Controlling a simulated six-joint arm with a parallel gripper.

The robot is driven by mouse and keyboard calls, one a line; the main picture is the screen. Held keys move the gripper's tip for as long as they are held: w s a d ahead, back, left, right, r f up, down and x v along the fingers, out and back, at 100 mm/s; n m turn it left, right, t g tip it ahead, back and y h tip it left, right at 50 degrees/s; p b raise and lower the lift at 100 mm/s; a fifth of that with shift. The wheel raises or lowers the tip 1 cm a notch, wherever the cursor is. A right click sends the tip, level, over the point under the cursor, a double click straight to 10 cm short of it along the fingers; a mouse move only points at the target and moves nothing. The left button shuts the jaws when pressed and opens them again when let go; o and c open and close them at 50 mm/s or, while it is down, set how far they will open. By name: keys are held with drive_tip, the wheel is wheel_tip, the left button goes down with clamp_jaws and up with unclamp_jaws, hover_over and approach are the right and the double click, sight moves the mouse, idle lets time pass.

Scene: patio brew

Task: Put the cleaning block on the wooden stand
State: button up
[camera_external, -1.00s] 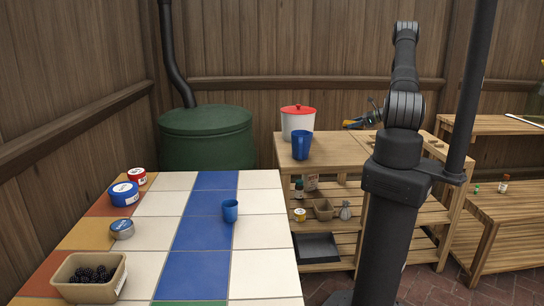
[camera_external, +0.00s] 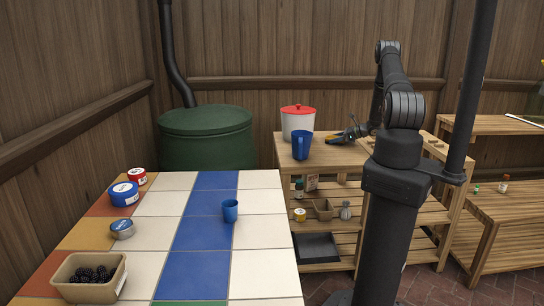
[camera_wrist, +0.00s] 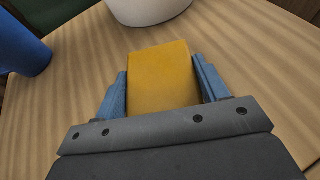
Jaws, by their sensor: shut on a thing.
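The cleaning block, a yellow-orange block, sits between the two blue fingers of my gripper (camera_wrist: 163,92). In the wrist view the block (camera_wrist: 163,75) fills the space between the fingers, its far end sticking out past them. I cannot tell whether the block touches the wood. The wooden bench (camera_external: 345,152), with slatted shelves, may be the stand; no separate stand is clear.
A white pot with a red lid (camera_external: 298,122) and a blue pitcher (camera_external: 302,145) stand left of my gripper on the bench. The pot (camera_wrist: 148,8) is just beyond the block in the wrist view. A tiled table (camera_external: 262,215) is in front, left.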

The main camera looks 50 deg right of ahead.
drive_tip(key=shift+f, duration=0.15)
drive_tip(key=o, duration=1)
drive_tip(key=shift+s+r, duration=0.1)
drive_tip(key=shift+r, duration=0.15)
drive_tip(key=v, duration=1.2)
drive_tip(key=shift+d, duration=0.1)
